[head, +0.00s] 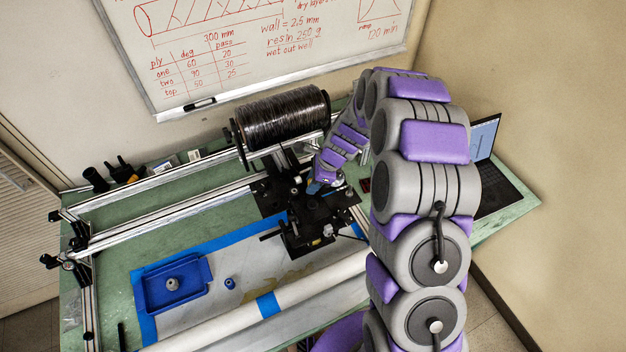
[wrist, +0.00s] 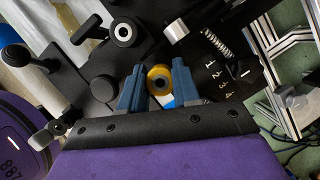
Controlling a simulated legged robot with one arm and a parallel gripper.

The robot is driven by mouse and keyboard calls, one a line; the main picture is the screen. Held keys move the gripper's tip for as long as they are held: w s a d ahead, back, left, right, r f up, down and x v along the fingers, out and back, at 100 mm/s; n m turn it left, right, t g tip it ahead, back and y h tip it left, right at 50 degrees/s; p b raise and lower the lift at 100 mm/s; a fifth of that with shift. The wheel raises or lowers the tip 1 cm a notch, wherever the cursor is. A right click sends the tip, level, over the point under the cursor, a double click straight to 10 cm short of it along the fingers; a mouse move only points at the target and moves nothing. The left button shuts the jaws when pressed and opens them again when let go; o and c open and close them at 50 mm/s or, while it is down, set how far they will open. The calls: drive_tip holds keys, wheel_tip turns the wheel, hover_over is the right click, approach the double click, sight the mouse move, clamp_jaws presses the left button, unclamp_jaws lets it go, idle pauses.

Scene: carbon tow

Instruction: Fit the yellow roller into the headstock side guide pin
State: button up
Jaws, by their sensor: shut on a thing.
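A dark roller with a pale centre (wrist: 123,32) sits at upper left of the held roller, and a silver-ended round post (wrist: 176,29) stands at upper right. I cannot tell which post is the headstock side guide pin. In the head view, my gripper (head: 318,186) is over the black carriage (head: 318,222); the yellow roller cannot be made out there.
A spool of dark tow (head: 282,120) stands behind the carriage, by metal rails (head: 170,215). A blue tray (head: 150,303) holding a grey part and a small blue part (head: 230,283) are at lower left. A laptop (head: 497,165) is at right. A spring (wrist: 215,42) is near the fingers.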

drive_tip(key=shift+f, duration=0.5)
drive_tip(key=o, duration=1.1)
drive_tip(key=w+v, duration=0.1)
drive_tip(key=v, duration=1.6)
drive_tip(key=shift+s+r, duration=0.2)
drive_tip(key=shift+s, duration=0.2)
drive_tip(key=s+d+f+n+g+h+b, duration=0.1)
drive_tip(key=s+n+b, duration=0.5)
drive_tip(key=s, duration=1.2)
drive_tip(key=s+d+f+n+g+h+b, duration=0.1)
drive_tip(key=s+d+f+n+h+b, duration=0.2)
drive_tip(key=s+n+b, duration=0.4)
drive_tip(key=s+n, duration=0.5)
drive_tip(key=s, duration=0.7)
drive_tip(key=shift+d+n, duration=0.3)
drive_tip(key=shift+n, duration=0.1)
